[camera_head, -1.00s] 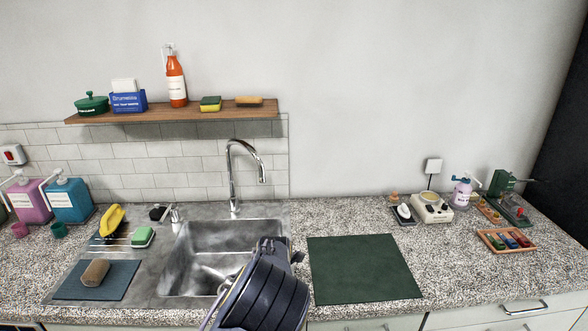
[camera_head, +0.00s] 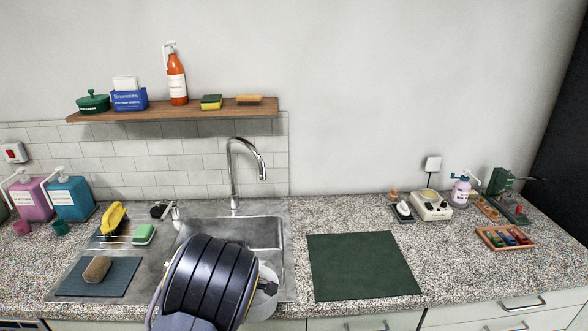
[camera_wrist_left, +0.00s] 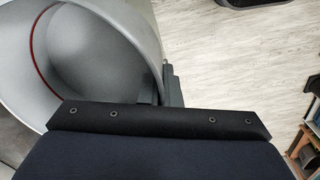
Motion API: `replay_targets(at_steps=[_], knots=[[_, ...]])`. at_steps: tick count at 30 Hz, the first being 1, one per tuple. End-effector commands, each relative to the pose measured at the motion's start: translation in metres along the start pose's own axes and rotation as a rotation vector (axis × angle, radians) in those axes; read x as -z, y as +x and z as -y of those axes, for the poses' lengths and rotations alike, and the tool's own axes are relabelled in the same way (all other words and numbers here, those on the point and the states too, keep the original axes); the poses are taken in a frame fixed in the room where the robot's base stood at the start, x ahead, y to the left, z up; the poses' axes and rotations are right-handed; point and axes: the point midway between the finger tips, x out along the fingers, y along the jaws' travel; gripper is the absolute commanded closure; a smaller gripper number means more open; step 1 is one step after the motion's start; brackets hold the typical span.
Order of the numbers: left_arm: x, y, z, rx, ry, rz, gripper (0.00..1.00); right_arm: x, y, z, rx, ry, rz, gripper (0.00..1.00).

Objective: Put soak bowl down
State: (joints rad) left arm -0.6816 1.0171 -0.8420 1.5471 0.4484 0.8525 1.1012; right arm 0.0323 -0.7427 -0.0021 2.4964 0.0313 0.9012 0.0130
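The soak bowl is a large grey bowl (camera_wrist_left: 95,50) with a red line inside, filling the upper left of the left wrist view. In the head view only a grey part of it (camera_head: 265,295) shows at the right of my dark left arm, in front of the sink. My left gripper (camera_wrist_left: 168,85) has its fingers together at the bowl's rim and seems shut on it. Its fingers are hidden behind my arm in the head view. My right gripper is not in view.
The steel sink (camera_head: 262,230) with its tap (camera_head: 232,175) is partly hidden by my arm. A bare dark green mat (camera_head: 362,267) lies to its right. A blue mat (camera_head: 125,280) with a brush (camera_head: 97,268) lies left. A wooden tray (camera_head: 484,240) sits far right.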

Motion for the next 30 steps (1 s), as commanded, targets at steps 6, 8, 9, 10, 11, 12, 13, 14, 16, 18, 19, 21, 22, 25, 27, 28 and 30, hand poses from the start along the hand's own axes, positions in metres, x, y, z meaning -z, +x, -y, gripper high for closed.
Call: replay_targets(at_steps=[6, 8, 9, 10, 11, 12, 13, 14, 16, 18, 19, 21, 22, 25, 27, 28, 30], knots=[[0.022, -0.003, 0.037, -0.003, 0.49, 0.025, 1.0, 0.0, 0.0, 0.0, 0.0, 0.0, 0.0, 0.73], [0.027, -0.004, 0.047, -0.008, 0.627, 0.031, 1.0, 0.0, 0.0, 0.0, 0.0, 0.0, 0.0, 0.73], [0.029, -0.004, 0.054, -0.009, 0.715, 0.036, 1.0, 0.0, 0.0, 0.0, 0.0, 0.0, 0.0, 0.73], [0.031, -0.004, 0.059, -0.012, 0.778, 0.038, 1.0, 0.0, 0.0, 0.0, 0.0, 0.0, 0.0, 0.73], [0.033, -0.004, 0.063, -0.014, 0.838, 0.041, 1.0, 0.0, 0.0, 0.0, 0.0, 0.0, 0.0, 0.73], [0.035, -0.004, 0.069, -0.017, 0.915, 0.044, 1.0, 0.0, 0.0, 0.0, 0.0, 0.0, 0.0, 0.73], [0.036, -0.004, 0.073, -0.019, 0.969, 0.047, 1.0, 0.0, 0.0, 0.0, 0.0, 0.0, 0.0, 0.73], [0.037, -0.005, 0.077, -0.022, 1.022, 0.048, 1.0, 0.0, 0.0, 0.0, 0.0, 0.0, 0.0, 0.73], [0.039, -0.005, 0.085, -0.029, 1.133, 0.052, 1.0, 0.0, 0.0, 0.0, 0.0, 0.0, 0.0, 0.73], [0.04, -0.005, 0.092, -0.034, 1.231, 0.056, 1.0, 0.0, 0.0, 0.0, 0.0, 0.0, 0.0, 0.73], [0.041, -0.005, 0.095, -0.037, 1.271, 0.057, 1.0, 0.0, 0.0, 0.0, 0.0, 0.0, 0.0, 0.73], [0.041, 0.017, 0.096, -0.035, 1.281, 0.056, 1.0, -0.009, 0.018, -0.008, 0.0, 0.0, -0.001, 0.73], [0.041, 0.021, 0.095, -0.035, 1.281, 0.056, 1.0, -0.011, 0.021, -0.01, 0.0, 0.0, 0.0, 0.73], [0.04, 0.032, 0.095, -0.035, 1.279, 0.056, 1.0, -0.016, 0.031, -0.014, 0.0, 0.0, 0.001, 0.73], [0.04, 0.039, 0.095, -0.036, 1.279, 0.056, 1.0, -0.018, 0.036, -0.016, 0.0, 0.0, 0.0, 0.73], [0.04, 0.04, 0.095, -0.037, 1.278, 0.055, 1.0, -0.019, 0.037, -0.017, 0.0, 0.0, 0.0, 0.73], [0.04, 0.041, 0.095, -0.038, 1.277, 0.054, 1.0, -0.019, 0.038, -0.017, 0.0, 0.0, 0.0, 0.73]])
